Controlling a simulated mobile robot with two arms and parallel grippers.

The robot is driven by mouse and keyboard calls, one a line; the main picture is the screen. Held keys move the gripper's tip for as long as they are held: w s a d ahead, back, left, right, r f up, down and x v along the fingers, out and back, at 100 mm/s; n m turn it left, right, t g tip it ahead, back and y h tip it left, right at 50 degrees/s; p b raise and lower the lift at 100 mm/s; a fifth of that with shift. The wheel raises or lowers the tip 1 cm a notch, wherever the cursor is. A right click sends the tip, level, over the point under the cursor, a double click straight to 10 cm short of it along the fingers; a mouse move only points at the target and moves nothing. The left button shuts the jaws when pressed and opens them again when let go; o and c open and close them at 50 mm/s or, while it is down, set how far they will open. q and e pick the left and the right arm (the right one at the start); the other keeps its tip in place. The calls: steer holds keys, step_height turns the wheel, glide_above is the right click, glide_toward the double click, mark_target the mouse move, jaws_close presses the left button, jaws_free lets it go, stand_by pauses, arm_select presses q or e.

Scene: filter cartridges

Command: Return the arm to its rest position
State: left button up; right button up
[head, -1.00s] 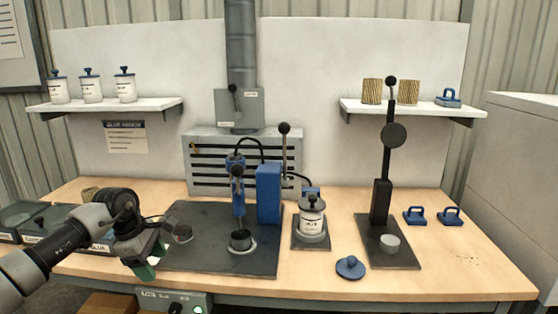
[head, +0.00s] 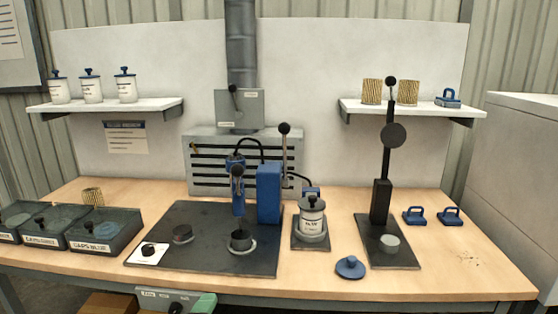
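Neither of my arms nor grippers shows in the head view. The filter cartridge work area stands clear of them. A white canister with a black knob (head: 312,220) stands upright on a small dark plate right of the blue press (head: 268,193). The dark press mat (head: 205,255) carries a round dark piece (head: 183,234), a dark cup in a ring (head: 241,241) and a white square with a black knob (head: 148,252) at its front left corner.
Dark trays (head: 125,228) line the table's left side. A lever press (head: 382,200) stands at right, with blue handled pieces (head: 414,215) beside it. A round blue lid (head: 350,267) lies in front. Shelves (head: 110,105) hold canisters and pleated filters (head: 372,91).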

arm_select(q)
steer(key=s+a+f+n+g+y, duration=0.4)
steer(key=s+a+f+n+g, duration=0.25)
steer(key=s+f+n, duration=0.4)
steer(key=s+a+f+n+g, duration=0.15)
steer(key=s+g, duration=0.25)
steer(key=s, duration=0.4)
steer(key=s+f+n+g, duration=0.3)
steer(key=s+g, duration=0.1)
steer(key=s, duration=0.4)
step_height(320, 180, down, 22)
steer(key=g+p, duration=0.1)
steer(key=p, duration=0.2)
steer(key=s+a+f+g+p, duration=0.1)
steer(key=s+a+f+p, duration=0.1)
steer(key=s+f, duration=1.1)
steer(key=s+p, duration=0.1)
steer(key=s, duration=0.3)
steer(key=shift+a+f+m, duration=0.3)
steer(key=shift+a+f, duration=0.1)
